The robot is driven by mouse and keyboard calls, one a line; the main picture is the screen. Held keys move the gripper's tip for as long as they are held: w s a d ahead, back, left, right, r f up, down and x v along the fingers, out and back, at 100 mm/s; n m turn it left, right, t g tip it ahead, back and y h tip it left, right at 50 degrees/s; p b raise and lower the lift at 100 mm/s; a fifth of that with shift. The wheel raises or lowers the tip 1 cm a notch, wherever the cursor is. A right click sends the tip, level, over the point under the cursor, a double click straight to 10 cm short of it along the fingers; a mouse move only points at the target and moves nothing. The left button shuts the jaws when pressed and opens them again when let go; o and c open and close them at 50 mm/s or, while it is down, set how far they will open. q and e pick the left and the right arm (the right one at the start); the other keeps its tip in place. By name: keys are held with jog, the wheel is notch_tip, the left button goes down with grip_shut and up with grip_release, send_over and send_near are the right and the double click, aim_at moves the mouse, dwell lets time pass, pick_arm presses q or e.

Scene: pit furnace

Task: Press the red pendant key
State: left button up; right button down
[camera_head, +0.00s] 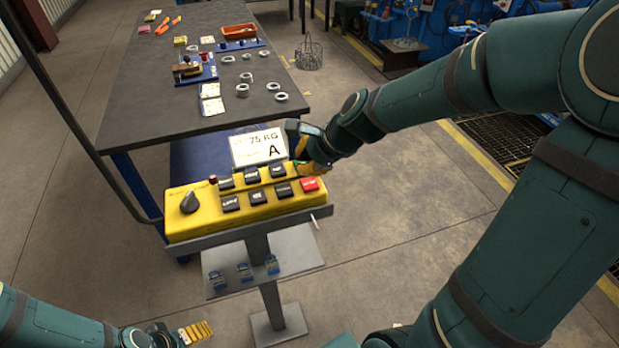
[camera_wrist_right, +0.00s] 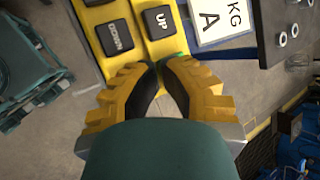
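The yellow pendant (camera_head: 180,225) sits tilted on a stand, with two rows of black keys and a black knob (camera_head: 190,203). The red key (camera_head: 309,184) is at its right end, in the near row, uncovered in the head view. My right gripper (camera_head: 306,172) is over the pendant's right end, just behind the red key; contact cannot be told. My left gripper (camera_head: 196,333) is low at the left, partly seen.
A card marked A (camera_head: 258,147) stands behind the pendant. A dark table (camera_head: 150,110) beyond holds rings, blocks and an orange tray (camera_head: 238,31). A shelf (camera_head: 300,250) with small blue-grey parts is below the pendant.

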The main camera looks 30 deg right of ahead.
aim_at(306, 179)
jog(key=shift+r+p, duration=1.75)
jog(key=shift+r, duration=0.25)
jog(key=shift+f, duration=0.1)
